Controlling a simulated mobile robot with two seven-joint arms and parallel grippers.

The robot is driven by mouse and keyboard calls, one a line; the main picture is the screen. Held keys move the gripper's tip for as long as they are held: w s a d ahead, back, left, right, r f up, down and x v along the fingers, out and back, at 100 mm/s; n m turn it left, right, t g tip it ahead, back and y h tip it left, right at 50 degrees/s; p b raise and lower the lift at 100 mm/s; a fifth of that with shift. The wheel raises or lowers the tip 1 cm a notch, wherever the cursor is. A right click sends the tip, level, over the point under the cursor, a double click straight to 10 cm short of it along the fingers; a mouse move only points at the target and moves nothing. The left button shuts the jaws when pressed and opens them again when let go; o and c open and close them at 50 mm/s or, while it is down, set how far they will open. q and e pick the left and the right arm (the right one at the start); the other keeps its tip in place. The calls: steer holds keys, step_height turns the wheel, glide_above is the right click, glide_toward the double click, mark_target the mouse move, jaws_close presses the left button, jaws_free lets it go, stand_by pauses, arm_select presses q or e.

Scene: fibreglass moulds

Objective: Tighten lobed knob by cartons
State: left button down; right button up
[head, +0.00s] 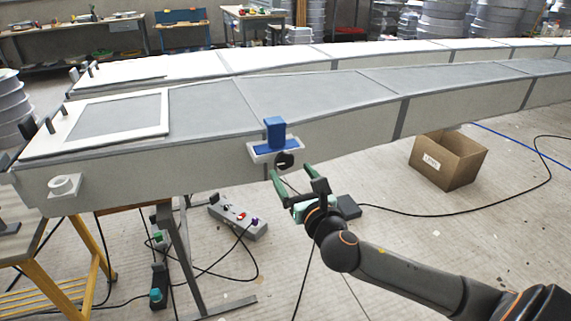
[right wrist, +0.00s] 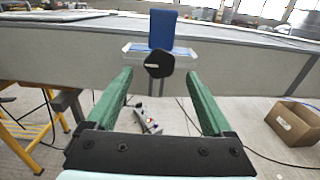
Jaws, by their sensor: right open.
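The black lobed knob (head: 284,160) sits on the front of a white bracket (head: 260,153) with a blue block (head: 275,132) on it, fixed to the side of the long grey mould. In the right wrist view the knob (right wrist: 158,64) has a pale mark and lies beyond the fingertips, centred between them. My right gripper (head: 294,178) has green fingers, open and empty, just below and in front of the knob in the head view. It also shows in the right wrist view (right wrist: 158,80). My left gripper is not in view.
An open cardboard carton (head: 447,160) stands on the floor at right. A grey control box (head: 238,215) and black cables lie under the mould. A yellow trestle (head: 75,255) is at left. The space between gripper and knob looks clear.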

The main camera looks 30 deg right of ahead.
mark_target(286, 164)
steer(key=shift+x, duration=2.5)
steer(key=shift+c, duration=0.2)
jaws_close()
